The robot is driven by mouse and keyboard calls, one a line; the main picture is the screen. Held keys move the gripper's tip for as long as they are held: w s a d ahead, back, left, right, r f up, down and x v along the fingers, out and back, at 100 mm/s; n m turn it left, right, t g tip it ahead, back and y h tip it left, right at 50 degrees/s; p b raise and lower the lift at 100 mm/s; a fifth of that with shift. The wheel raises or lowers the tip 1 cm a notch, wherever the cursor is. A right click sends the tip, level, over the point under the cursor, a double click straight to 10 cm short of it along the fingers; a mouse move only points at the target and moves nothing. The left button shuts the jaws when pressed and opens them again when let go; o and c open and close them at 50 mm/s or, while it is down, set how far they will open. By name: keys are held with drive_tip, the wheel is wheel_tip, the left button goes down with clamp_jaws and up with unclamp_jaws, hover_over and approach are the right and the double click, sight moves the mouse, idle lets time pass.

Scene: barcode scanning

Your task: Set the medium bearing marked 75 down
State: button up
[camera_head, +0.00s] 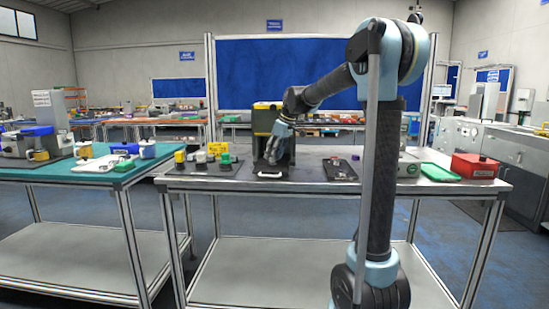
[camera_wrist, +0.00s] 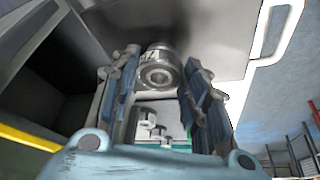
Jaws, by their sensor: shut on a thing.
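The bearing (camera_wrist: 157,70) is a silver metal ring with a hole in its middle. In the wrist view it sits between the fingertips of my gripper (camera_wrist: 160,82), with dark marks on its rim that I cannot read surely. My gripper is shut on it. In the head view my gripper (camera_head: 273,153) is low, at the open front of a black and yellow scanner housing (camera_head: 264,122). The bearing is too small to make out there. Whether it touches a surface is not clear.
A dark plate with a white handle (camera_head: 270,175) lies before the housing. A dark mat with small metal parts (camera_head: 340,169) lies to its right. A green tray (camera_head: 430,172) and red box (camera_head: 478,166) are far right.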

drive_tip(key=shift+f, duration=0.35)
drive_tip(key=shift+f, duration=0.1)
drive_tip(key=o, duration=1.1)
drive_tip(key=shift+f, duration=0.1)
drive_tip(key=shift+o, duration=0.2)
drive_tip(key=v, duration=1.7)
drive_tip(key=shift+r, duration=0.2)
